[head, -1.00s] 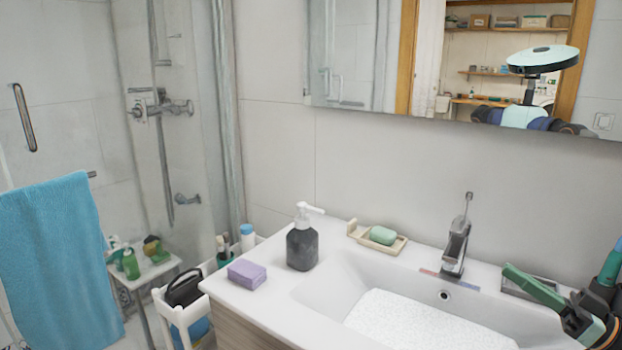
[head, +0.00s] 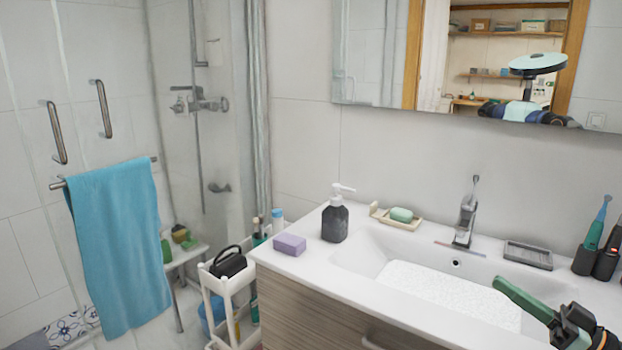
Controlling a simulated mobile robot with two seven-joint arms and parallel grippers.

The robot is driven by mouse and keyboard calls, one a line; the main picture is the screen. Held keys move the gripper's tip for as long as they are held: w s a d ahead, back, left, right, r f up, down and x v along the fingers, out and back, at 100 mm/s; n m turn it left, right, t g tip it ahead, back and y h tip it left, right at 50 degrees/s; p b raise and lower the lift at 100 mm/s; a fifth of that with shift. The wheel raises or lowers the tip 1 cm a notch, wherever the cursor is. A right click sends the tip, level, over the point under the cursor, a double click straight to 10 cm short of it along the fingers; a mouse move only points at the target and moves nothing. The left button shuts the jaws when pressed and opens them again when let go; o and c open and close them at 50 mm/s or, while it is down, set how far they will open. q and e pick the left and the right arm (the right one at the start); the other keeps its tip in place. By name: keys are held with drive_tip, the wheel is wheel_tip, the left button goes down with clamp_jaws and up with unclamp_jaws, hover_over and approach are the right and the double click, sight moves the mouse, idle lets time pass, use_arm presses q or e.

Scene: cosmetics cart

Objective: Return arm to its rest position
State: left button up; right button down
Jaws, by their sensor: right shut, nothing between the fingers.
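My right gripper (head: 500,284) shows at the lower right of the head view. Its green fingers are closed together with nothing between them. They point up and left, in front of the right part of the white sink (head: 350,262). The dark wrist behind them runs out at the bottom right corner. My left gripper is not in view.
A grey dish (head: 528,255) and two electric toothbrushes (head: 594,228) are at the right of the counter. A faucet (head: 465,215), green soap (head: 401,214), dark pump bottle (head: 335,222) and purple block (head: 290,244) stand left of them. A white cart (head: 226,284) stands left of the vanity.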

drive_tip(key=s+a+f+m+h+p, duration=0.2)
drive_tip(key=s+a+f+h, duration=0.15)
drive_tip(key=f, duration=0.55)
drive_tip(key=s+a+f+m+g+h+p, duration=0.15)
drive_tip(key=a+f+h, duration=0.25)
drive_tip(key=f, duration=0.4)
drive_tip(key=s+a+f+m+h+p, duration=0.1)
drive_tip(key=s+a+f+m+h, duration=0.2)
drive_tip(key=f, duration=0.6)
drive_tip(key=s+a+f+n+g+h+p, duration=0.1)
drive_tip(key=s+a+f+g, duration=0.1)
drive_tip(key=s, duration=0.4)
drive_tip(key=s+a+f+n+g+h+p, duration=0.1)
drive_tip(key=s+a+f+g, duration=0.1)
drive_tip(key=s+a+f, duration=0.2)
drive_tip(key=shift+s+a+f, duration=0.3)
drive_tip(key=shift+s+a, duration=0.25)
drive_tip(key=shift+s, duration=0.55)
drive_tip(key=shift+g, duration=0.25)
